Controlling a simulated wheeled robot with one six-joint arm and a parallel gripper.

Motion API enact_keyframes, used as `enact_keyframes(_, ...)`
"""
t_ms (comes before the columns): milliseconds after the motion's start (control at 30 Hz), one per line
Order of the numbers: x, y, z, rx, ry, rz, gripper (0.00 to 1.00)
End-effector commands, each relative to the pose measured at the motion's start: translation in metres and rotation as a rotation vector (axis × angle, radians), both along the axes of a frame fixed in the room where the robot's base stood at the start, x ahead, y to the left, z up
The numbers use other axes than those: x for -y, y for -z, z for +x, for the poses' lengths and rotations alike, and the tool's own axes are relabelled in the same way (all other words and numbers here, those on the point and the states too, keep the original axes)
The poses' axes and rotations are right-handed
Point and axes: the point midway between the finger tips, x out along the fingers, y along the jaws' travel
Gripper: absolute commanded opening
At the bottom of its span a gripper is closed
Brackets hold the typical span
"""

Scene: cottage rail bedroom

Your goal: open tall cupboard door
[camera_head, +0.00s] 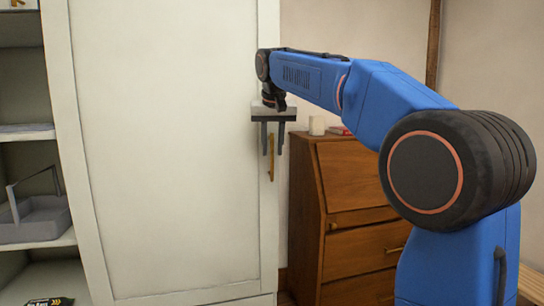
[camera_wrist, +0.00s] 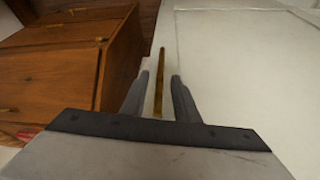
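The tall cupboard door (camera_head: 165,140) is a large cream panel, and it looks closed. Its brass bar handle (camera_head: 270,160) is upright near the door's right edge. My gripper (camera_head: 272,150) points down in front of the handle's upper part, with its two fingers apart. In the wrist view the handle (camera_wrist: 160,75) runs between the two open fingertips (camera_wrist: 159,82), with the pale door (camera_wrist: 235,75) behind it. I cannot tell whether either finger touches the handle.
A wooden bureau (camera_head: 345,165) stands just right of the cupboard, with a white cup-like object (camera_head: 317,125) on top. Open shelves at the left hold a grey basket (camera_head: 32,218). A wooden slatted piece (camera_head: 531,282) shows at the lower right.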

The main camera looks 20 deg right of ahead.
Motion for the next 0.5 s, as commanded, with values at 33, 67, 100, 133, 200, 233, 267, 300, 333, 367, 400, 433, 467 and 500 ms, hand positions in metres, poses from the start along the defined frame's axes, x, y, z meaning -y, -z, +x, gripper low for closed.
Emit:
enact_keyframes(33,0.001,0.008,0.002,-0.003,0.0,0.0,0.28)
enact_keyframes(67,0.001,0.011,0.004,-0.002,0.0,-0.001,0.28)
enact_keyframes(100,0.001,0.015,0.006,-0.001,0.0,0.0,0.28)
enact_keyframes(133,0.001,0.018,0.007,-0.002,0.0,-0.001,0.28)
enact_keyframes(200,0.002,0.024,0.009,-0.002,0.0,0.0,0.28)
enact_keyframes(233,0.002,0.026,0.01,-0.001,0.0,0.0,0.28)
enact_keyframes(267,0.002,0.027,0.011,-0.001,0.0,0.0,0.28)
enact_keyframes(300,0.002,0.029,0.012,0.0,0.0,0.0,0.28)
enact_keyframes(333,0.002,0.03,0.012,0.0,0.0,0.0,0.28)
enact_keyframes(367,0.002,0.031,0.012,0.0,0.0,0.0,0.28)
enact_keyframes(400,0.002,0.031,0.012,0.0,0.0,0.0,0.28)
enact_keyframes(433,0.002,0.032,0.013,0.0,0.0,0.0,0.28)
enact_keyframes(467,0.002,0.032,0.013,0.0,0.0,0.0,0.28)
enact_keyframes(500,0.002,0.032,0.013,0.0,0.0,0.0,0.28)
